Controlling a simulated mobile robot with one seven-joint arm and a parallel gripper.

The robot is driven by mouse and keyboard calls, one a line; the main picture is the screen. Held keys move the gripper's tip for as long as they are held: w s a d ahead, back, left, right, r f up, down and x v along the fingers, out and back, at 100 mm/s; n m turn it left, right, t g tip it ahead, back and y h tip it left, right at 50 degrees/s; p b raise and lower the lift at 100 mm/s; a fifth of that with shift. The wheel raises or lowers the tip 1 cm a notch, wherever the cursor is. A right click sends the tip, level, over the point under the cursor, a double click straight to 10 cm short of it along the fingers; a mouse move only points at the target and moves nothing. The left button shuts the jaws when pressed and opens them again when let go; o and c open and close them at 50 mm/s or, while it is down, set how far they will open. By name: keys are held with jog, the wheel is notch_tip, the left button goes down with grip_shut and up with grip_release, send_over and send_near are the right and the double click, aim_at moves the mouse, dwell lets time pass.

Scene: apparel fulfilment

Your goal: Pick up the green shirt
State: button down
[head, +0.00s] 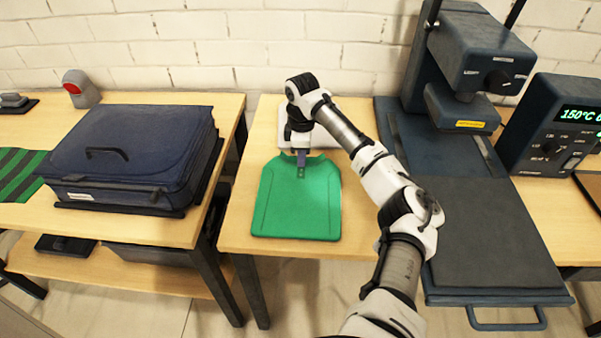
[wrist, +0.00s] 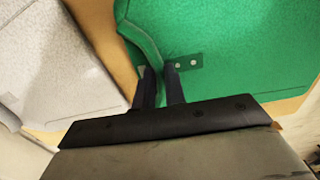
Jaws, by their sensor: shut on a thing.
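The green shirt (head: 297,203) lies folded flat on the middle wooden table, its collar end toward the wall. My gripper (head: 301,158) reaches down at the collar end. In the wrist view the shirt (wrist: 225,50) fills the upper right. There my gripper (wrist: 158,75) is shut on the shirt's collar edge, with a fold of green cloth between the two dark fingers. The shirt looks flat on the table; I cannot tell whether its edge is lifted.
A white folded item (head: 322,136) lies just behind the shirt, partly hidden by my arm. A dark heat press (head: 490,215) stands right. A navy case (head: 130,150) sits on the left table (head: 165,228), across a gap. Bare wood (head: 240,232) shows around the shirt.

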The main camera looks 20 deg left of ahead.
notch_tip(320, 180, up, 20)
jog(key=b, duration=0.1)
jog(key=shift+b, duration=0.3)
dwell(0.6)
jog(key=shift+d+f, duration=0.1)
jog(key=shift+f, duration=0.05)
